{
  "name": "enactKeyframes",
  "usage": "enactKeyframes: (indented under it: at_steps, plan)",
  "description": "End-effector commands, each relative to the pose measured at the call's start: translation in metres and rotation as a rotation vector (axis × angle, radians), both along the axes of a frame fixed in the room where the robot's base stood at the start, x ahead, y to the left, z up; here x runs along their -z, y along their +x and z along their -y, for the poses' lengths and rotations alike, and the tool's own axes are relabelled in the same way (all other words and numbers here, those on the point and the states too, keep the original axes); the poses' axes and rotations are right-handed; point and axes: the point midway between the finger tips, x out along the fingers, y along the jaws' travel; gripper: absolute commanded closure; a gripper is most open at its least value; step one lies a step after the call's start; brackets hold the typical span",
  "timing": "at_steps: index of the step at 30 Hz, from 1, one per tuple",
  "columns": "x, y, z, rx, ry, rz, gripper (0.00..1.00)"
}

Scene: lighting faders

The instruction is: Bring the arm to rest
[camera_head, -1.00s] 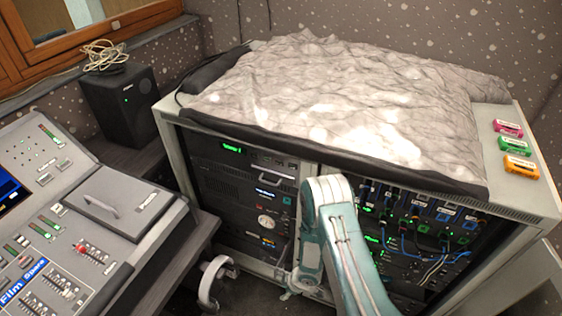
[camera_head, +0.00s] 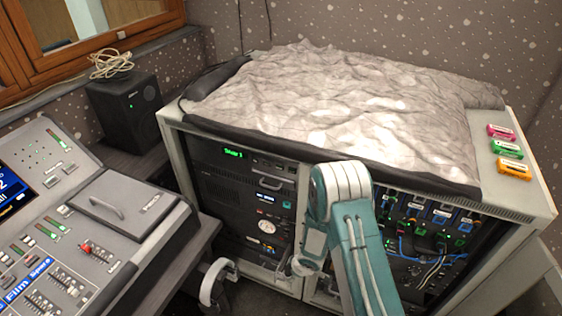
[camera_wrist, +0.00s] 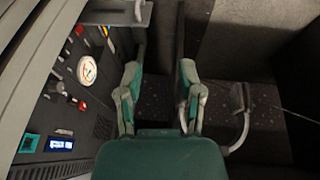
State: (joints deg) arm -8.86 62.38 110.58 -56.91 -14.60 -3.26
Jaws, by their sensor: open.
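My teal and white arm (camera_head: 357,240) rises in the head view, bent in front of the equipment rack (camera_head: 314,212). My gripper is in the wrist view (camera_wrist: 160,72); its two green and grey fingers are apart, with nothing held between them. The gap shows dark floor. The rack's front panel, with a round white dial (camera_wrist: 87,70), lies to the left of the fingers in the wrist view.
A mixing desk (camera_head: 110,215) stands at the left, with a black speaker (camera_head: 127,106) behind it. A grey crumpled cloth (camera_head: 340,105) covers the rack top. Pink (camera_head: 501,132), green (camera_head: 507,149) and orange (camera_head: 514,168) cassette-like items lie at its right. A curved pale frame (camera_wrist: 240,118) is right of the fingers.

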Motion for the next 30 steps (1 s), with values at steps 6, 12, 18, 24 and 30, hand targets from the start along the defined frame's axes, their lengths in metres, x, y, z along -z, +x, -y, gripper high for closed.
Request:
enactKeyframes:
  at_steps: [6,12,18,24,30]
  plan:
    - [-0.085,0.036,0.025,0.148,-0.065,0.083,0.52]
    - [-0.169,0.049,0.051,0.307,-0.111,0.141,0.52]
    - [-0.247,0.043,0.076,0.471,-0.131,0.181,0.52]
    - [-0.318,0.019,0.097,0.63,-0.127,0.204,0.52]
    - [-0.378,-0.018,0.113,0.781,-0.099,0.209,0.52]
